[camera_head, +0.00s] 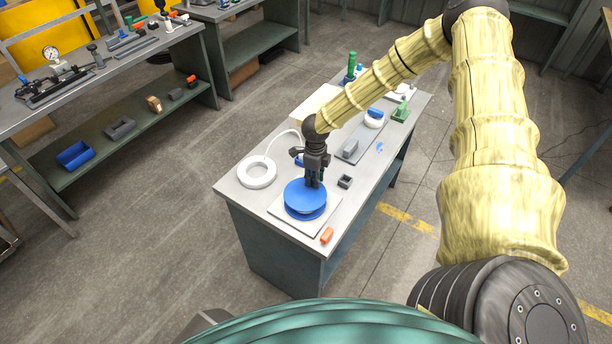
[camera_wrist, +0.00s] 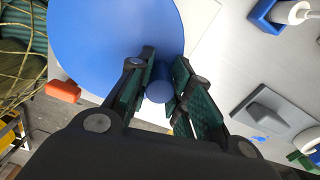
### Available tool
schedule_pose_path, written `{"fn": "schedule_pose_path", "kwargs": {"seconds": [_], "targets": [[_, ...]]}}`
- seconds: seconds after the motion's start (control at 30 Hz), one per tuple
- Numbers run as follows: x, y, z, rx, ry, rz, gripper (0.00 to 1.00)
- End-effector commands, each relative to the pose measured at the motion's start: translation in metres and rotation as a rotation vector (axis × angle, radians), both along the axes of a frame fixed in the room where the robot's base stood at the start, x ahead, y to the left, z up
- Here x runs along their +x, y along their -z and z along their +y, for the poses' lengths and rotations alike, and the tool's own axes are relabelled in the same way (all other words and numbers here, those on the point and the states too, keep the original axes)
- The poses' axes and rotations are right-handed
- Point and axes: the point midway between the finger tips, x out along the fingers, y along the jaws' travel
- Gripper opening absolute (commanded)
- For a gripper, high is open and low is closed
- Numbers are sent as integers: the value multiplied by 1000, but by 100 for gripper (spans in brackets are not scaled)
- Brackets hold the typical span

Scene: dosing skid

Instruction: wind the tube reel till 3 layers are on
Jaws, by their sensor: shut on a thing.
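The blue tube reel (camera_head: 305,201) lies flat on a pale square base plate (camera_head: 283,220) near the front of the bench. In the wrist view its blue flange (camera_wrist: 105,40) fills the upper left. My gripper (camera_head: 314,180) is over the reel and its fingers (camera_wrist: 160,95) close around a small blue upright crank knob (camera_wrist: 160,90). A coil of white tube (camera_head: 257,174) lies left of the reel, with a strand arching up behind my gripper. The layers wound on the reel's core are hidden under the flange.
An orange block (camera_head: 327,235) lies by the bench's front edge and shows in the wrist view (camera_wrist: 63,91). A small dark square holder (camera_head: 345,181), a grey block (camera_head: 350,148), a green part (camera_head: 400,112) and a white roll (camera_head: 373,121) stand further back.

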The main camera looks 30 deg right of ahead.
Motion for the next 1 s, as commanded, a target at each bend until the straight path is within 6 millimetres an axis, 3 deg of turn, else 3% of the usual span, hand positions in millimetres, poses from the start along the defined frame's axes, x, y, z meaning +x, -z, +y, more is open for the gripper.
{"fn": "schedule_pose_path", "kwargs": {"seconds": [0.63, 0.67, 0.77, 0.8, 1.0], "targets": [[-6, 0, -10, -3, -5, 1, 0], [-6, 0, -10, -3, -5, 1, 22], [-5, 0, -9, -3, -6, 1, 41], [-5, 0, -8, -3, -7, 1, 44], [-5, 0, -8, -1, -7, 0, 44]]}}
